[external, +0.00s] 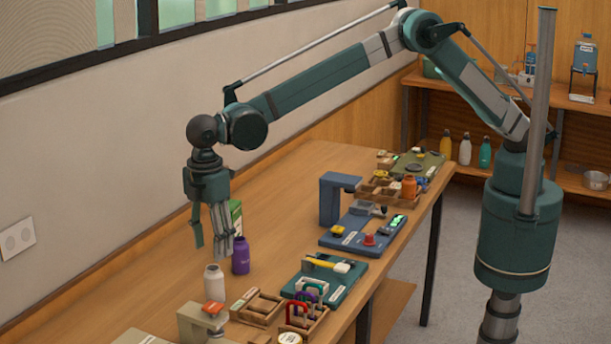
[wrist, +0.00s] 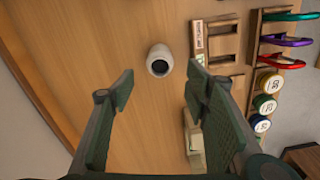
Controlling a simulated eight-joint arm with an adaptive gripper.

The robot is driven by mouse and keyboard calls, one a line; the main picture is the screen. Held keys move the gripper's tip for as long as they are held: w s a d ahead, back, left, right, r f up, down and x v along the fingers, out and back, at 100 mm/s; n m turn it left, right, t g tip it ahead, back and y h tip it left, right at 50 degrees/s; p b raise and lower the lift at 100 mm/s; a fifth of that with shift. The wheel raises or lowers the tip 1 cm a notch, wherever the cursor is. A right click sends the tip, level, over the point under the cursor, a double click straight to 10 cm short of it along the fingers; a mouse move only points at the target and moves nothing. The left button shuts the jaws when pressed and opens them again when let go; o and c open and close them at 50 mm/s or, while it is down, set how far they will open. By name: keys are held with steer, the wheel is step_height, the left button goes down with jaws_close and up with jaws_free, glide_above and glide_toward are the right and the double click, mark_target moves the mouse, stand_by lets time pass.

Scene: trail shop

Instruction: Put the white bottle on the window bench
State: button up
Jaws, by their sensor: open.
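A white bottle (external: 214,283) stands upright with its mouth open on the long wooden bench (external: 130,287) under the window. In the wrist view the white bottle (wrist: 159,62) shows from above, just beyond the gap between my fingers. My gripper (external: 222,248) points down above the bench, close to the bottle and a little further back. In the wrist view my gripper (wrist: 155,88) is open, with nothing between its fingers. Another white bottle (external: 465,151) stands on the low back shelf.
A purple bottle (external: 240,255) and a green box (external: 236,216) stand close to my gripper. Wooden organisers with carabiners (external: 300,312) lie right of the white bottle, and a beige clamp-like block (external: 198,321) is in front. The bench's wall side is largely clear.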

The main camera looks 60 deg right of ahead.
steer(key=shift+d, duration=0.1)
